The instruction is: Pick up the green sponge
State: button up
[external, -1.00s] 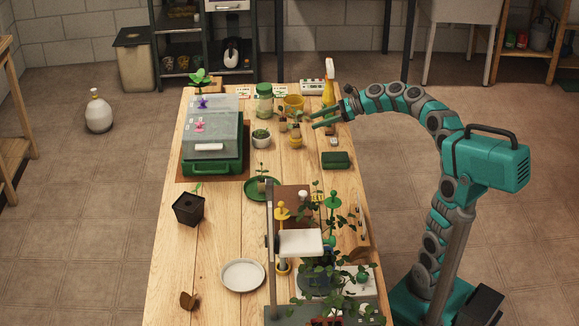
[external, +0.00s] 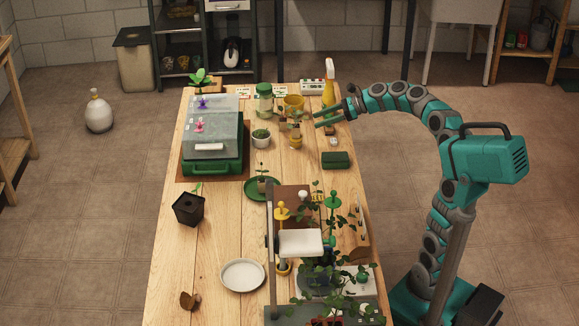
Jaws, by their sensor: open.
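The green sponge (external: 335,160) is a dark green block lying flat on the right side of the wooden table, near its right edge. My gripper (external: 322,117) is open with its fingers pointing left. It is above and beyond the sponge in the picture, apart from it. Nothing shows between its fingers, though small pots stand close behind them.
Near the fingers are a yellow spray bottle (external: 329,88), a yellow pot (external: 293,104) and a cactus pot (external: 261,139). A green case (external: 213,166) stands at left. A rack with plants (external: 301,243) stands nearer the camera. Bare wood lies left of the sponge.

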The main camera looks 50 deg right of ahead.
dwell(0.4)
jog(key=o, duration=0.6)
